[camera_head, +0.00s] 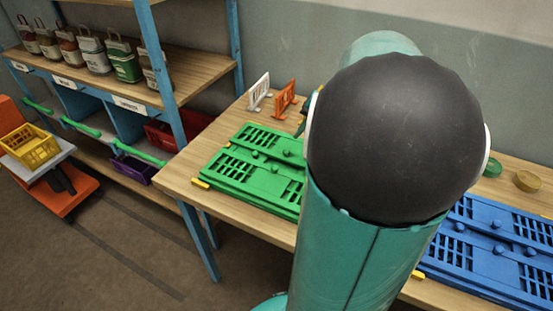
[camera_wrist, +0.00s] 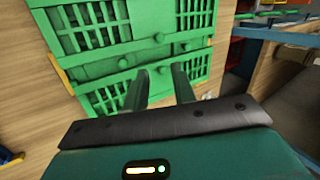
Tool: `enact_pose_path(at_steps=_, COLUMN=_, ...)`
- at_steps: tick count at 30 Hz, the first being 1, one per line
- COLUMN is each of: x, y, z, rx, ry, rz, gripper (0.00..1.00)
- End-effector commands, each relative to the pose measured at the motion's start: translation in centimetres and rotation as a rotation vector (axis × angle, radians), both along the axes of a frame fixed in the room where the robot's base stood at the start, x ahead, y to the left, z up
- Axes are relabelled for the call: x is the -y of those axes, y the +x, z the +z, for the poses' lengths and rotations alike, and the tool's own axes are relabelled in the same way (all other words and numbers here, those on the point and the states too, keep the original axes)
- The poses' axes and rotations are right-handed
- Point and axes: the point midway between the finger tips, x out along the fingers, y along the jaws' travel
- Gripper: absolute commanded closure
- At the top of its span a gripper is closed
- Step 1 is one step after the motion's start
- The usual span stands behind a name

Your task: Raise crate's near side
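A green crate (camera_head: 262,182) lies folded flat on the wooden table (camera_head: 205,150), its slatted panels and round knobs facing up. My arm hides part of its right side in the head view. In the wrist view the green crate (camera_wrist: 110,42) fills the upper middle. My gripper (camera_wrist: 160,76) is open, with its two dark fingers apart and nothing visible between them. The fingertips appear over or close to the crate's panels; I cannot tell whether they touch. The head view does not show the fingers, as my arm covers that area.
A blue folded crate (camera_head: 490,250) lies to the right on the table. Small white (camera_head: 259,92) and orange (camera_head: 285,97) racks stand behind the green crate. A shelf with several sacks (camera_head: 93,52) stands left, near a yellow basket (camera_head: 30,146) on an orange cart. Floor is open in front.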

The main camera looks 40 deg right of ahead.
Motion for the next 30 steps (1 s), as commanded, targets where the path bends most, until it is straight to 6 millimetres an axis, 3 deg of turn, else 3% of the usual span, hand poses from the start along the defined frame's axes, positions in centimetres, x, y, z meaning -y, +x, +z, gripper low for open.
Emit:
enact_pose_path(at_steps=5, x=-0.6, y=0.4, z=-1.4, rx=-0.001, ry=0.002, rz=-0.003, gripper=0.74)
enact_pose_path(at_steps=21, x=-3.1, y=4.8, z=-10.1, rx=-0.002, ry=0.002, rz=-0.003, gripper=0.74)
enact_pose_path(at_steps=30, x=-3.4, y=5.9, z=-11.9, rx=-0.001, ry=-0.001, rz=-0.003, gripper=0.74)
